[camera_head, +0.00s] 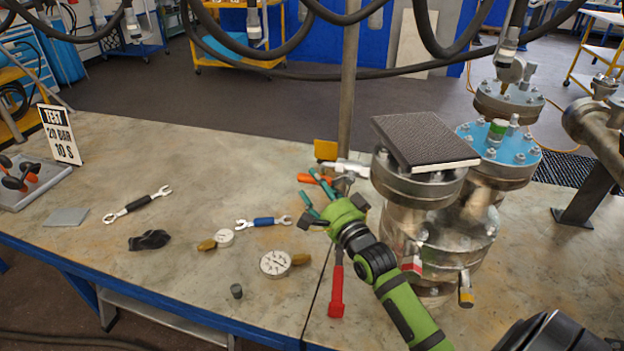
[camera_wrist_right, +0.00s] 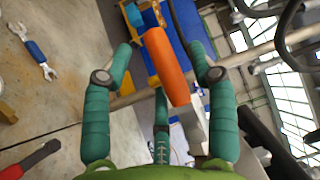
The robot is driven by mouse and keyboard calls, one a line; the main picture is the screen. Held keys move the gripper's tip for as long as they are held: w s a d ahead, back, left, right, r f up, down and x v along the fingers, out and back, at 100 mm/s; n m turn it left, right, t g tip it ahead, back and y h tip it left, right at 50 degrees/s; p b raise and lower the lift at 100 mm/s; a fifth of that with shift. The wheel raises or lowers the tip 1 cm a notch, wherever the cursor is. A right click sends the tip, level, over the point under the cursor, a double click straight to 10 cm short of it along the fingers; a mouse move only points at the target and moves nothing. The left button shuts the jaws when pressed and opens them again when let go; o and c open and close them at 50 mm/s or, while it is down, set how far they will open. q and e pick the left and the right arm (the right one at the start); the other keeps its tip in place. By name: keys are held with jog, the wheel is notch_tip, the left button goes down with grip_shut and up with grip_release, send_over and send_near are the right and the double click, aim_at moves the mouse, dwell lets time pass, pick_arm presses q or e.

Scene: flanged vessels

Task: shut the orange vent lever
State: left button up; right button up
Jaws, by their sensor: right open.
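The orange vent lever (camera_head: 320,182) shows as a small orange grip on the pipework left of the flanged vessel (camera_head: 432,235). In the right wrist view its orange handle (camera_wrist_right: 167,66) runs between the fingers, with a pale metal part at its lower end. My right gripper (camera_head: 312,195) is at the lever, with its teal fingers spread. In the right wrist view the open fingers (camera_wrist_right: 160,52) stand on both sides of the handle with gaps, and a third finger is below. Contact cannot be told. My left gripper is not in view.
A vertical pole (camera_head: 348,90) stands behind. The bench's left part has free room.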

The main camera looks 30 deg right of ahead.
jog(key=shift+w+r, duration=0.15)
jog(key=shift+w, duration=0.85)
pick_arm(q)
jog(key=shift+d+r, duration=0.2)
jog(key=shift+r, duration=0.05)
pick_arm(e)
jog(key=shift+w, duration=0.2)
grip_shut()
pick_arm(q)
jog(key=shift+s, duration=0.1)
